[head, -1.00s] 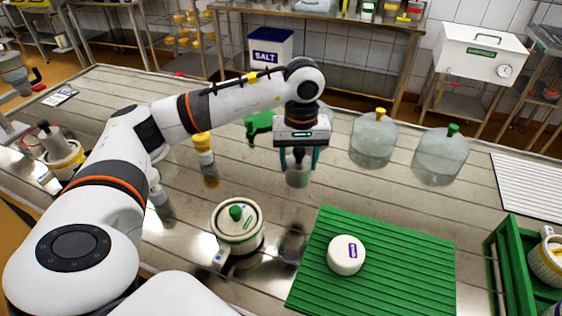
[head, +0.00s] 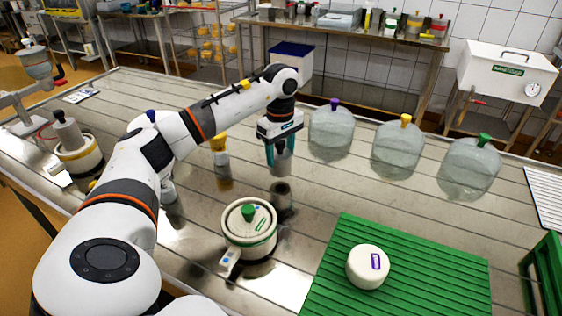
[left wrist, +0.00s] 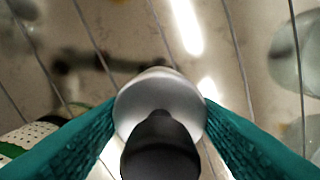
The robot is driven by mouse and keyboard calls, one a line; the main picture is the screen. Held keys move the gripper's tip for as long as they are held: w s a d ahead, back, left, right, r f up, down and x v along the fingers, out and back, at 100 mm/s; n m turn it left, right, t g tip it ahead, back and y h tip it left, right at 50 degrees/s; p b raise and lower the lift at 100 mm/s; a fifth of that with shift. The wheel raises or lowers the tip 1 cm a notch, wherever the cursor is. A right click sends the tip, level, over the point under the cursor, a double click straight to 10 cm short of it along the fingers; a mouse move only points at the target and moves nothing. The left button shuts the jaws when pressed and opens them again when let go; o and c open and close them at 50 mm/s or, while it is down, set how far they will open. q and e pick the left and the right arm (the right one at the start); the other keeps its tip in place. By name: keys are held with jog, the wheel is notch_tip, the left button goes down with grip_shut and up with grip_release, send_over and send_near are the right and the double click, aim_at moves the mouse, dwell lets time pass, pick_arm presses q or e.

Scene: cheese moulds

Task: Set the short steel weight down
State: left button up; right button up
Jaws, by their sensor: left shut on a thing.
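My left gripper (head: 280,146) has teal fingers shut on the short steel weight (head: 281,165). It holds the weight upright over the steel table, apart from its dark reflection below. In the left wrist view, the weight (left wrist: 160,91) sits between both fingers with its black knob towards the camera. A white lidded cheese mould (head: 249,234) with a green knob stands on the table, nearer and left of the held weight. My right gripper is not in view.
A green ribbed mat (head: 330,285) carries a white cheese (head: 367,266) at the front right. Glass domes with purple (head: 331,132), yellow (head: 397,150) and green (head: 470,168) knobs stand behind. A yellow-topped container (head: 220,160) stands left of the gripper. Bare table lies around the weight.

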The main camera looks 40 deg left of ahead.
aim_at(280, 153)
pick_arm(q)
jog(key=shift+f, duration=1.6)
jog(key=shift+f, duration=0.15)
jog(key=o, duration=1.4)
jog(key=shift+c, duration=0.2)
jog(key=shift+r, duration=0.6)
notch_tip(280, 153, up, 11)
jog(key=shift+r, duration=0.1)
